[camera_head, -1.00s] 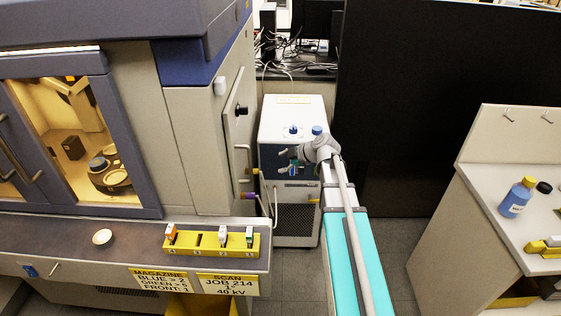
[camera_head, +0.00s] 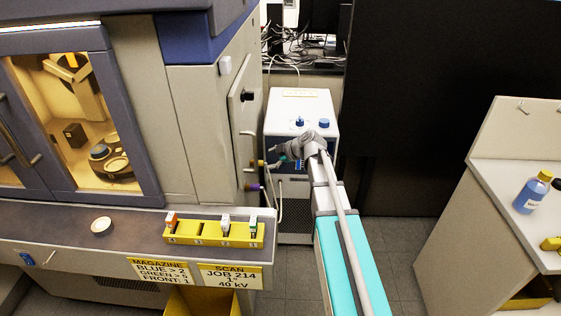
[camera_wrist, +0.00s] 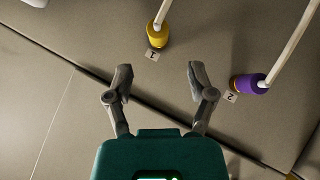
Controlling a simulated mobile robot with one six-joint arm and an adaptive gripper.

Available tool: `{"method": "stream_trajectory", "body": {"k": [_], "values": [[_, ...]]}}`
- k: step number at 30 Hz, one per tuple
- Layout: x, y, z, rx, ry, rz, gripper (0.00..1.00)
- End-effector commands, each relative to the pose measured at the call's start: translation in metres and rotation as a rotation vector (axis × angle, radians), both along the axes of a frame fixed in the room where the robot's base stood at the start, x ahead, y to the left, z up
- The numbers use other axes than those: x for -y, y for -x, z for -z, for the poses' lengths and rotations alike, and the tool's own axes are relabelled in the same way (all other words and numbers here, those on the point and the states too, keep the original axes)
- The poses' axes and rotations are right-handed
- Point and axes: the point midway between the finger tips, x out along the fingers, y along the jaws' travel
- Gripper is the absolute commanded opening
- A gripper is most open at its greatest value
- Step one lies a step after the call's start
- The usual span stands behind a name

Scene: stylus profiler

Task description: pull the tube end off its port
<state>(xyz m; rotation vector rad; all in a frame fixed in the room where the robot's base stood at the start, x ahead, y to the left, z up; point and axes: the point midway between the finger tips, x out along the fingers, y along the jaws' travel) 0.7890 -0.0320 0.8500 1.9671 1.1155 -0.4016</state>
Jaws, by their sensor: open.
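Two tube ends sit on ports on the side panel (camera_wrist: 60,55) of the big machine. In the wrist view one has a yellow collar (camera_wrist: 158,36) above a label reading 1, with a pale tube (camera_wrist: 164,8). The other has a purple collar (camera_wrist: 247,84) beside a label reading 2, with its own pale tube (camera_wrist: 293,42). In the head view the yellow one (camera_head: 257,163) is above the purple one (camera_head: 254,187). My gripper (camera_wrist: 160,76) is open and empty, its fingertips below the yellow collar and left of the purple one in the wrist view. Contact with either is not visible.
A white chiller-like unit (camera_head: 300,103) with blue caps stands behind my arm. A yellow sample rack (camera_head: 185,239) sits on the front ledge; a blue bottle (camera_head: 532,194) stands on the right counter.

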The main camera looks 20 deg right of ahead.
Motion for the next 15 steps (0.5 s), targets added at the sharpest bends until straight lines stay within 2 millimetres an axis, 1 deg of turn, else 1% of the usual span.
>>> {"method": "stream_trajectory", "body": {"k": [1,6,15], "values": [[-0.004,-0.005,0.008,0.000,0.001,-0.001,0.71],[-0.016,-0.017,0.021,0.000,0.001,-0.002,0.71],[-0.032,-0.032,0.036,0.001,0.001,-0.001,0.71]]}}
